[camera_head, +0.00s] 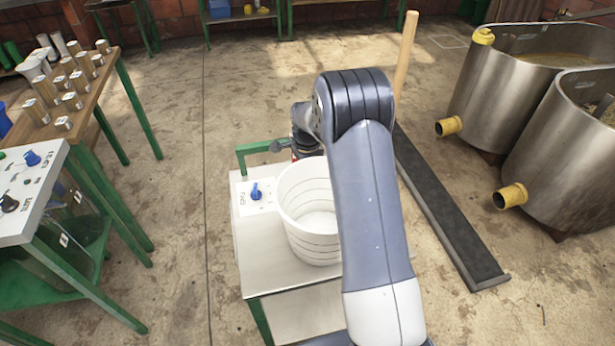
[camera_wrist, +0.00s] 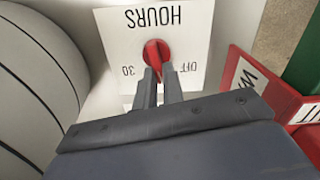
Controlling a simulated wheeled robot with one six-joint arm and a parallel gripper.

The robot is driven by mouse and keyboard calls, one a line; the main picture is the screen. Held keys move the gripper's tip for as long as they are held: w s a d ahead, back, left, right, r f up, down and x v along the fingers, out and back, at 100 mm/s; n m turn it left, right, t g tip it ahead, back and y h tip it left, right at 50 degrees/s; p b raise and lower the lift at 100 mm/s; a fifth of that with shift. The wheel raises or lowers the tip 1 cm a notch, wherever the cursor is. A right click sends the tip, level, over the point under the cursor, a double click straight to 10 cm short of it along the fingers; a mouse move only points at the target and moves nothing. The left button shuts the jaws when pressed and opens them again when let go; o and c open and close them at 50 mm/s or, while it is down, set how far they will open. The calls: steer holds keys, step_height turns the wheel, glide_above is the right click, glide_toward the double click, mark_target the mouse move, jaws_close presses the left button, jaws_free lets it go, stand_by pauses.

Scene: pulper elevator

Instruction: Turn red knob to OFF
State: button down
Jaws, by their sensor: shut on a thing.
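In the wrist view the red knob (camera_wrist: 154,54) sits on a white panel (camera_wrist: 194,22) printed HOURS, OFF and 30, with the lettering upside down. The OFF mark is to the right of the knob and 30 is to its left. My gripper (camera_wrist: 157,70) is shut on the knob, one dark finger on each side of its lower part. The fingers cover part of the knob, and its exact pointing is hard to tell. In the head view my arm and the white bucket hide the red knob.
A white ribbed bucket (camera_head: 309,222) stands on the metal table beside a blue knob (camera_head: 256,191). It fills the left of the wrist view (camera_wrist: 35,65). Red parts with white labels (camera_wrist: 240,68) are close on the right. Steel tanks (camera_head: 500,90) stand at right.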

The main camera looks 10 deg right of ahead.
steer(key=n, duration=0.4)
steer(key=shift+w+a+n, duration=0.1)
steer(key=shift+w+n, duration=0.2)
steer(key=n, duration=0.4)
steer(key=shift+w+a+n+b, duration=0.2)
steer(key=shift+a+n+b, duration=0.1)
steer(key=shift+b, duration=0.1)
steer(key=c, duration=1.5)
jaws_free()
step_height(320, 180, up, 11)
steer(key=shift+f, duration=0.1)
steer(key=shift+f, duration=0.1)
